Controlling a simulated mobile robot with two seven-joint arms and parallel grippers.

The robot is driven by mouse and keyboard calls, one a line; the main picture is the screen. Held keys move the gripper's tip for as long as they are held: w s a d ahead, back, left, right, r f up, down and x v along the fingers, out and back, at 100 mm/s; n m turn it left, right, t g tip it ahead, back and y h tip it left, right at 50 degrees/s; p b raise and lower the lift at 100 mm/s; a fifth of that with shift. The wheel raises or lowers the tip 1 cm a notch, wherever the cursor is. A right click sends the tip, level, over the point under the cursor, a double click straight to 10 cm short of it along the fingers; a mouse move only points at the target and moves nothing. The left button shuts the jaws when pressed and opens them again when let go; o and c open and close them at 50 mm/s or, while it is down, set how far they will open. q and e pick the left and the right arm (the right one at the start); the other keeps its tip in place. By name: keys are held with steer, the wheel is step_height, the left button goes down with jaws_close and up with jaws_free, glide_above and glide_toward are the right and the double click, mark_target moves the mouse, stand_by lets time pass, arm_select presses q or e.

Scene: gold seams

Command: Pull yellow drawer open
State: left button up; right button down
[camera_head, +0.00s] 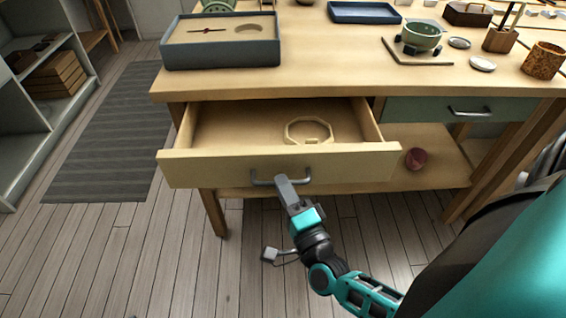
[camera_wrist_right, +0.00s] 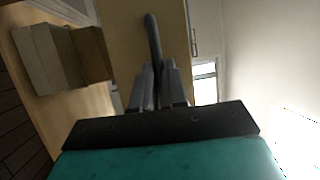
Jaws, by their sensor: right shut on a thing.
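The yellow drawer (camera_head: 225,171) stands pulled out from the table's left side in the head view. Its inside shows, with a pale eight-sided ring (camera_head: 308,122) lying in it. My right gripper (camera_head: 282,181) is at the grey bar handle (camera_head: 262,182) on the drawer front. In the right wrist view, the gripper's two fingers (camera_wrist_right: 158,82) are closed around the handle (camera_wrist_right: 152,38). The drawer front (camera_wrist_right: 125,25) fills the upper middle of that view. My left gripper is not in either view.
The wooden table (camera_head: 330,60) holds a grey box (camera_head: 222,52), a blue tray (camera_head: 364,13) and a green bowl (camera_head: 421,35). A green drawer (camera_head: 415,109) at the right is shut. A reddish cup (camera_head: 415,158) lies on the lower shelf. The floor before the drawer is clear.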

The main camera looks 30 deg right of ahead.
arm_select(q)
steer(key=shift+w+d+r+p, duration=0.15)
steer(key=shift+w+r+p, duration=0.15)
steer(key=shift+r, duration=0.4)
arm_select(e)
steer(key=shift+s+a, duration=0.45)
steer(key=shift+s, duration=0.25)
steer(key=shift+s+a, duration=0.4)
steer(key=shift+s, duration=0.3)
steer(key=shift+s+a, duration=0.45)
steer(key=shift+s, duration=0.25)
steer(key=c, duration=1.2)
jaws_free()
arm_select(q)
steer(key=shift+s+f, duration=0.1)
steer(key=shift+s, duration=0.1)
arm_select(e)
steer(key=shift+o, duration=0.2)
